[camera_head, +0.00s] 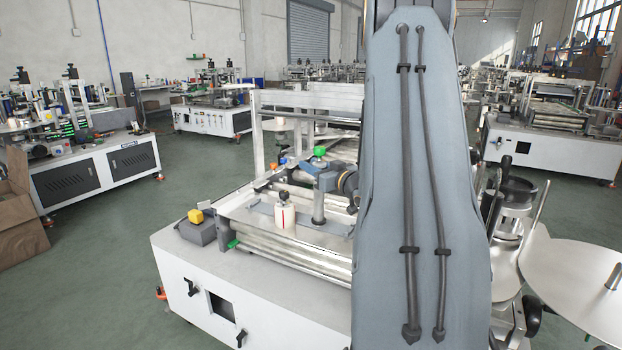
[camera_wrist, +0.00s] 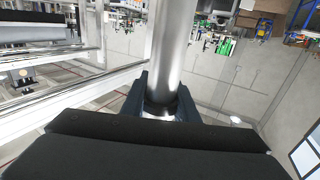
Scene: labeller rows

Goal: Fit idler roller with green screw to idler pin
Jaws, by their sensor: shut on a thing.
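My gripper (camera_head: 322,181) is shut around the idler roller (camera_head: 318,207), a grey metal cylinder held upright. The green screw (camera_head: 320,151) tops the roller, above my fingers. The roller's lower end is over or at the grey mounting plate (camera_head: 259,209); I cannot tell whether it touches. No bare idler pin shows clearly; one under the roller would be hidden. In the wrist view the roller (camera_wrist: 174,45) runs up the middle between my dark blue fingers (camera_wrist: 160,100). The green screw is not clearly seen there.
A short cream roller (camera_head: 283,214) stands on the plate just left of the held roller. A grey block with a yellow top (camera_head: 195,216) sits at the machine's left corner. Metal rails (camera_head: 310,115) rise behind. My arm covers the machine's right part.

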